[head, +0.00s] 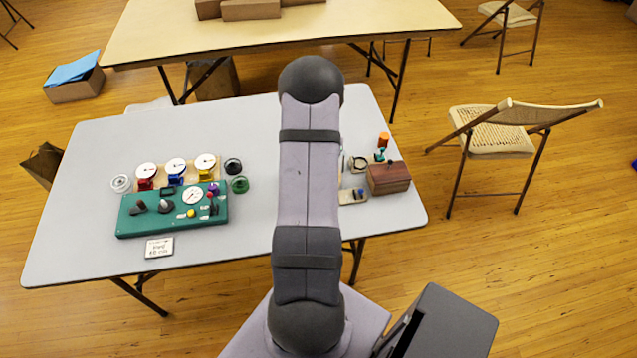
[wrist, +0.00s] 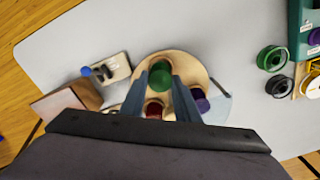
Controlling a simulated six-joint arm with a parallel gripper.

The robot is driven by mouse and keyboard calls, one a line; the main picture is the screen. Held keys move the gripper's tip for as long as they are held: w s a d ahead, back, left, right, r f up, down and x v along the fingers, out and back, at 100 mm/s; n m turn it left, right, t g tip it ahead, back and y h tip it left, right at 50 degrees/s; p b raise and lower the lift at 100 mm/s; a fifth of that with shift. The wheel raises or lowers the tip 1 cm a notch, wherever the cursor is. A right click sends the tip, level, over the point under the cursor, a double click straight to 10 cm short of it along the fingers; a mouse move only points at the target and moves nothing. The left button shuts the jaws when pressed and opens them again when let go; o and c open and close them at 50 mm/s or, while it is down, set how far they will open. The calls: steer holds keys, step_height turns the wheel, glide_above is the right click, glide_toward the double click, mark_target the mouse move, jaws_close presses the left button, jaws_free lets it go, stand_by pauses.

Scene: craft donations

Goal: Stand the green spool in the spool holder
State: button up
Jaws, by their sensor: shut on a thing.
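The green spool (wrist: 160,74) is between the two fingers of my gripper (wrist: 163,88) in the wrist view, and the fingers are shut on it. It shows over a round, light wooden spool holder (wrist: 182,61). I cannot tell whether the spool touches the holder or is above it. A red spool (wrist: 155,109) and a purple spool (wrist: 200,103) show at the holder's near side, partly covered by the fingers. In the head view my arm hides the gripper, the held spool and the holder.
A brown wooden box (head: 390,178) and a small tray (head: 352,196) stand right of my arm. An orange item (head: 384,139) is behind the box. A teal board (head: 172,209) with dials lies left, with green (head: 240,185) and black (head: 233,165) round items beside it.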

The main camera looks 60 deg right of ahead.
steer(key=shift+r+p, duration=2.05)
steer(key=shift+r, duration=0.9)
steer(key=shift+d, duration=0.1)
steer(key=shift+s+d+f, duration=0.1)
steer(key=shift+d, duration=0.15)
steer(key=s+d+f+b, duration=0.1)
steer(key=s+d+b, duration=0.1)
steer(key=d, duration=0.6)
steer(key=s+d+f+b, duration=0.1)
steer(key=s+d+b, duration=0.2)
steer(key=d, duration=0.5)
steer(key=shift+d+f, duration=0.35)
steer(key=shift+f, duration=0.15)
steer(key=shift+f+b, duration=1.05)
steer(key=shift+f, duration=0.8)
